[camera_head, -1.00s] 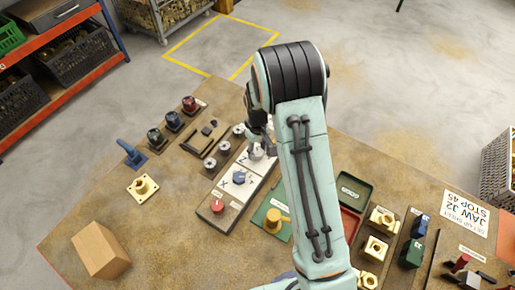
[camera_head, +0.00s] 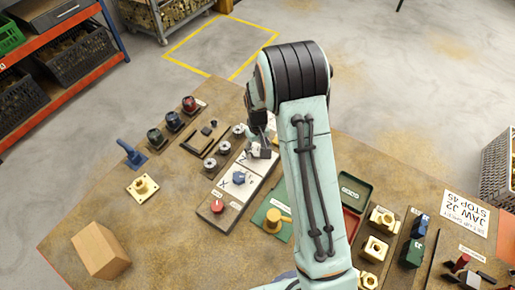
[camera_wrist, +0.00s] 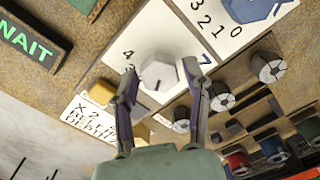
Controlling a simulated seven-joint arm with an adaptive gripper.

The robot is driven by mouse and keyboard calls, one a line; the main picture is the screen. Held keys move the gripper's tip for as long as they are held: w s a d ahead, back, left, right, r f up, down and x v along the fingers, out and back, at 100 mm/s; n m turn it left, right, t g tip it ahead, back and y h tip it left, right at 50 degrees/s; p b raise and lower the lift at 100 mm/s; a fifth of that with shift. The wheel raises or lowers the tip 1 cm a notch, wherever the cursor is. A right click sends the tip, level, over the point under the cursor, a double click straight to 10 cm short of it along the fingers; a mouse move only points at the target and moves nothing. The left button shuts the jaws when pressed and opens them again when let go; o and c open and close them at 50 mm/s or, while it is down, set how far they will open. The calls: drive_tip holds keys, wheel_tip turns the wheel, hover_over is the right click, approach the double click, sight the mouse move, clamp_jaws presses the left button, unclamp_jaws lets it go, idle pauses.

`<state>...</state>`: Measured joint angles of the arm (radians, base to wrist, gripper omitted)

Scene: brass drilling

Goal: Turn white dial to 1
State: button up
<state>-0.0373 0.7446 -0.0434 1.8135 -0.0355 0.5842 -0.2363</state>
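The white dial (camera_wrist: 158,74), a faceted knob with a small dark mark, sits on a white numbered plate (camera_wrist: 165,27). A 4 and a 7 show on the plate; other figures around the dial are hidden, and I cannot tell which number the mark meets. My gripper (camera_wrist: 161,68) is open, with one finger on each side of the dial and a gap visible on both sides. In the head view my gripper (camera_head: 262,148) is over the far end of the white panel and largely covers the dial.
A blue dial (camera_head: 239,177) on its own numbered plate and a red knob (camera_head: 217,206) are on the same panel. Grey round knobs (camera_head: 224,147) stand close on the left.

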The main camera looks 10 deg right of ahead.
drive_tip(key=shift+r, duration=0.15)
wheel_tip(320, 180, up, 12)
idle(0.6)
idle(0.3)
wheel_tip(320, 180, up, 8)
drive_tip(key=t, duration=0.2)
hover_over(258, 151)
drive_tip(key=s, duration=0.1)
drive_tip(key=s+r+t, duration=0.1)
drive_tip(key=s+r, duration=0.4)
drive_tip(key=s, duration=0.3)
drive_tip(key=s+f+m+g, duration=0.1)
drive_tip(key=s+f, duration=0.2)
drive_tip(key=s, duration=0.6)
drive_tip(key=s+a+f+g, duration=0.1)
drive_tip(key=s+f+g, duration=0.1)
drive_tip(key=s, duration=0.6)
drive_tip(key=shift+s+a+f+m+y, duration=0.2)
drive_tip(key=shift+s+f+m+y, duration=0.2)
drive_tip(key=shift+f, duration=0.1)
drive_tip(key=shift+w, duration=0.1)
